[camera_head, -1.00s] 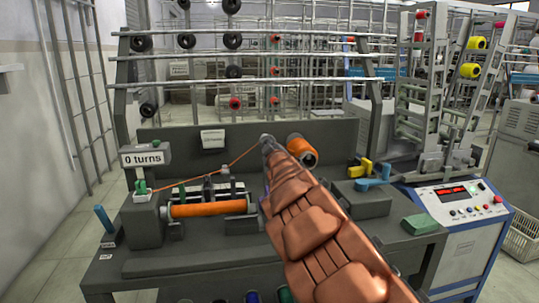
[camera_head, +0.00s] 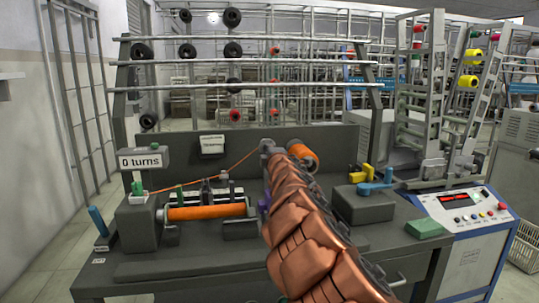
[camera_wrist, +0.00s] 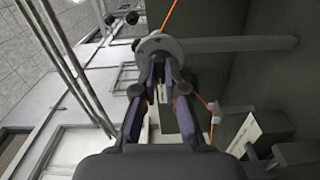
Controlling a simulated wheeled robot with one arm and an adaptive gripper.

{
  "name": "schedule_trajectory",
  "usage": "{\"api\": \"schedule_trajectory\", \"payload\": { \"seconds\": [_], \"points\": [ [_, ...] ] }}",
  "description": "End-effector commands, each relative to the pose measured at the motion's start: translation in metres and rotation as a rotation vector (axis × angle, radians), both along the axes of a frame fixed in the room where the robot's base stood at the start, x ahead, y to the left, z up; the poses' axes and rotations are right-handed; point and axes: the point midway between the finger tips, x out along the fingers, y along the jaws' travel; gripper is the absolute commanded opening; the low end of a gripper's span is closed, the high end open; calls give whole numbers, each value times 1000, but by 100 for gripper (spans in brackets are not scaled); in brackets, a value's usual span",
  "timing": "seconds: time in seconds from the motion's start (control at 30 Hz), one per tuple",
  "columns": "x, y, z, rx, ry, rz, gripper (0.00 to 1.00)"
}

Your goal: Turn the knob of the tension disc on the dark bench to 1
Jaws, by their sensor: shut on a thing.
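The dark bench (camera_head: 165,270) fills the lower middle of the head view. In the head view my copper-coloured arm hides most of the gripper.
A winder with an orange bobbin (camera_head: 205,212) and a "0 turns" sign (camera_head: 143,160) stands at left. An orange spool (camera_head: 302,155) sits just right of the disc. A grey block (camera_head: 360,205), a blue lever (camera_head: 376,184) and a green block (camera_head: 424,228) are on the right.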

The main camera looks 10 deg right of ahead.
Motion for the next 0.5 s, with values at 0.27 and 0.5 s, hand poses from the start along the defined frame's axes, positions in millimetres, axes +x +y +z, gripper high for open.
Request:
{"api": "schedule_trajectory", "payload": {
  "seconds": [0.27, 0.5],
  "points": [
    [0, 1, 0, -48, -1, 3, 0],
    [0, 1, 0, -51, -1, 3, 0]
  ]
}}
